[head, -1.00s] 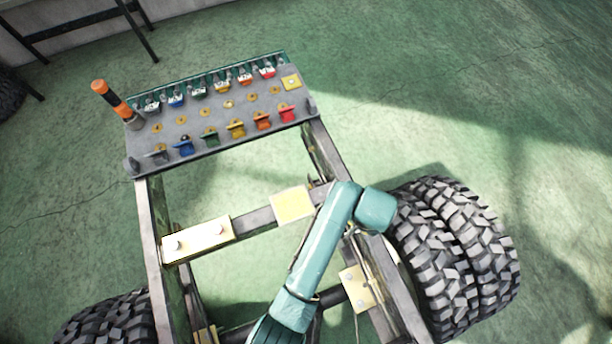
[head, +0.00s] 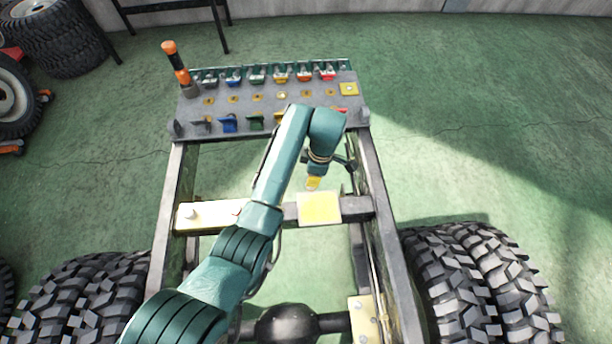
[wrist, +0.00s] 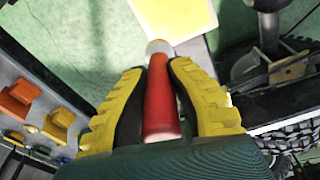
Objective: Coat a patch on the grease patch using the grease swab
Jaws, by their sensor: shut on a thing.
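My gripper (wrist: 160,100) is shut on a red-handled tool with a pale rounded tip, which I take for the grease swab (wrist: 160,105). Its yellow fingers grip both sides of the handle. The tip points towards a pale yellow square plate, which I take for the grease patch (wrist: 178,14). In the head view this plate (head: 320,208) lies on the frame's cross beam. My gripper (head: 315,182) is just beyond it there, over the frame's opening, and my arm hides the swab. I cannot tell whether the tip touches the plate.
A grey panel (head: 235,113) with coloured clips spans the frame's far end. A black-and-orange tool (head: 175,62) stands upright at its left. Frame rails (head: 378,220) and large tyres (head: 475,285) flank the opening.

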